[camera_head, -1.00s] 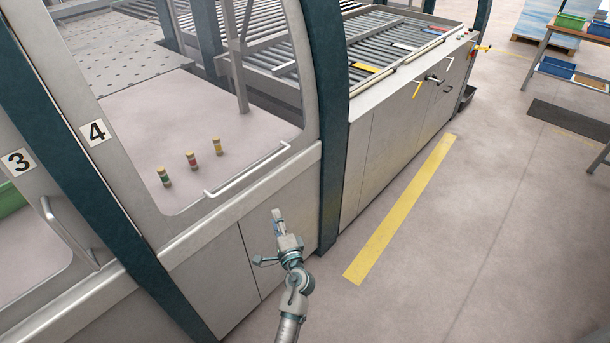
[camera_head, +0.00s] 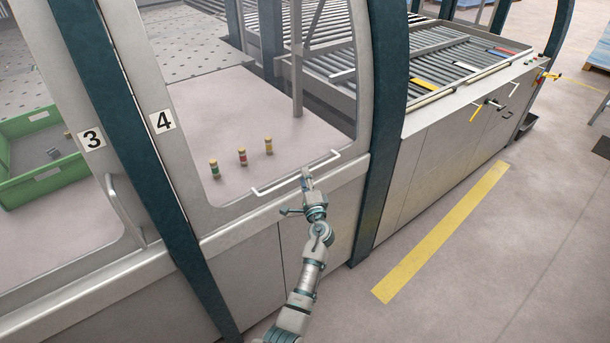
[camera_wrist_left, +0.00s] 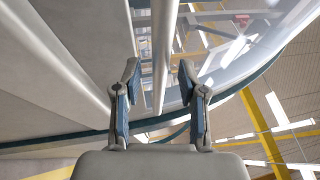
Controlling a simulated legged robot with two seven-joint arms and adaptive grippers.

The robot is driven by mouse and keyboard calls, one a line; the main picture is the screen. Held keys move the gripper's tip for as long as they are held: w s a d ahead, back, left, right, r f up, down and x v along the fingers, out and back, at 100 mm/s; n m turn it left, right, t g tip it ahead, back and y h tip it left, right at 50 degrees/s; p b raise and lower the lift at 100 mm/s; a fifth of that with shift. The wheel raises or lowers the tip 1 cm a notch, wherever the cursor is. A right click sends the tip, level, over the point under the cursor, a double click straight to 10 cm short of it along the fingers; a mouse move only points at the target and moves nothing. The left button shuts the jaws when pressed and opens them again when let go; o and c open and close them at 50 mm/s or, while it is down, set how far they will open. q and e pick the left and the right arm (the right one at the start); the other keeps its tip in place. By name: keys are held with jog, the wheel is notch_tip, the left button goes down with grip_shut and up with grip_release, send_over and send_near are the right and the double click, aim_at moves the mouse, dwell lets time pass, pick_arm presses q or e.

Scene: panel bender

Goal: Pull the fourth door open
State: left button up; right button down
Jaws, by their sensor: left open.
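The fourth door is the clear panel (camera_head: 228,120) in a pale frame, beside the "4" label (camera_head: 162,121). It looks shut. Its white bar handle (camera_head: 280,184) runs along the lower edge. My left gripper (camera_head: 307,174) is at the right half of this handle, with its fingers open. In the left wrist view a pale bar, seemingly the handle (camera_wrist_left: 160,60), runs between the two open fingers (camera_wrist_left: 159,72). I cannot tell whether they touch it. My right gripper is out of view.
The third door's handle (camera_head: 124,212) and a dark frame post (camera_head: 115,130) are at the left. Another dark post (camera_head: 385,110) stands to the right. Small coloured cylinders (camera_head: 242,157) and a green crate (camera_head: 45,185) are inside. The floor (camera_head: 480,270) at the right is clear.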

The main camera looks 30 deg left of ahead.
pick_arm(q)
jog(key=shift+w+a, duration=0.25)
jog(key=shift+a, duration=0.2)
jog(key=shift+w+a, duration=0.2)
jog(key=shift+a, duration=0.25)
jog(key=shift+d, duration=0.1)
jog(key=shift+d+r, duration=0.1)
jog(key=shift+d, duration=0.3)
grip_shut()
jog(key=shift+a, duration=0.1)
